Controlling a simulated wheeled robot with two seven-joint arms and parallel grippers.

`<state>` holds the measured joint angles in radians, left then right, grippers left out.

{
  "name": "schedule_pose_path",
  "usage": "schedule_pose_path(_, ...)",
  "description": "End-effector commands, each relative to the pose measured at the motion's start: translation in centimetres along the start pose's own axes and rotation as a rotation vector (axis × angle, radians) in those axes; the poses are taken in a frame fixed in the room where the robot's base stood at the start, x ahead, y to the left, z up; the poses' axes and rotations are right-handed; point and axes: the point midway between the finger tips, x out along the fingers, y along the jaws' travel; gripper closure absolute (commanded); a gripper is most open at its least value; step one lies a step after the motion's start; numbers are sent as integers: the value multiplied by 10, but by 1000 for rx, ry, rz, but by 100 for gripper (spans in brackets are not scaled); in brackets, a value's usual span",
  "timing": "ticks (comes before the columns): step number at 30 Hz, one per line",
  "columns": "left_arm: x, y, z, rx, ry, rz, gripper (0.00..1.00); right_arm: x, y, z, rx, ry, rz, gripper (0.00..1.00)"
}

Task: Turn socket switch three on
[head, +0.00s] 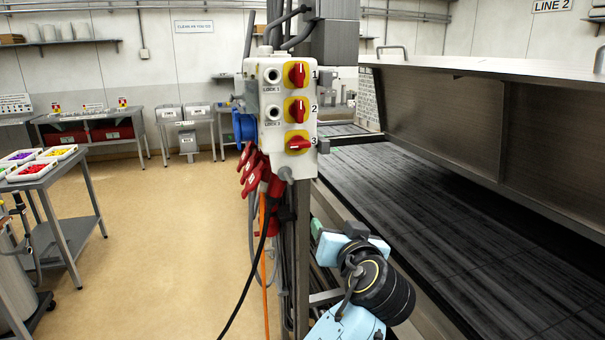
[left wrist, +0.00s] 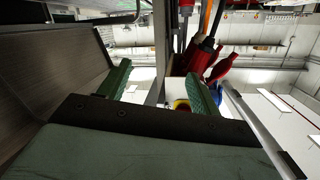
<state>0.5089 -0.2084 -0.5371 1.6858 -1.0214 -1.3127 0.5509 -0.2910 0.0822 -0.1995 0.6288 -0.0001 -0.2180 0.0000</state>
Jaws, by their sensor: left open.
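The white socket box (head: 270,125) hangs on a post in the head view, with three red rotary switches on yellow plates, numbered 1 to 3 from the top. Switch three (head: 298,144) is the lowest; its red handle lies roughly horizontal, while switch one (head: 297,74) and switch two (head: 296,110) have upright handles. My left gripper (head: 336,232) is below and right of the box, apart from it. In the left wrist view its green-padded fingers (left wrist: 160,88) are spread and empty. A yellow and red bit shows by the right pad, partly hidden. My right gripper is not in view.
Red plugs (head: 252,170) and black and orange cables hang below the box, left of the post. A metal hood (head: 480,120) over a dark conveyor (head: 400,190) stands at the right. The floor (head: 160,220) at the left is open, with tables (head: 60,210) beyond.

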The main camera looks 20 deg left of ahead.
Motion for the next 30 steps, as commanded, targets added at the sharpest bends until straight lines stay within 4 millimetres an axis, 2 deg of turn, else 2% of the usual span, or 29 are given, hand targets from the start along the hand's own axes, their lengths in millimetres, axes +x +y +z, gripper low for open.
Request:
schedule_pose_path(1,-16,-17,-42,-70,47,-38,36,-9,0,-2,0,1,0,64)
schedule_pose_path(3,-34,-37,-78,-154,92,-87,36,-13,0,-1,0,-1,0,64)
schedule_pose_path(7,-55,-61,-113,-255,139,-140,36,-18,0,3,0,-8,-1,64)
schedule_pose_path(10,-58,-68,-122,-284,150,-155,36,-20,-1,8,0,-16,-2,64)
schedule_pose_path(14,-43,-72,-124,-283,150,-160,36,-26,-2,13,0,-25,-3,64)
schedule_pose_path(24,26,-84,-134,-279,149,-159,36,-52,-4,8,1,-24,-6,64)
schedule_pose_path(30,57,-88,-136,-280,149,-156,36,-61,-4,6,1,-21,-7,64)
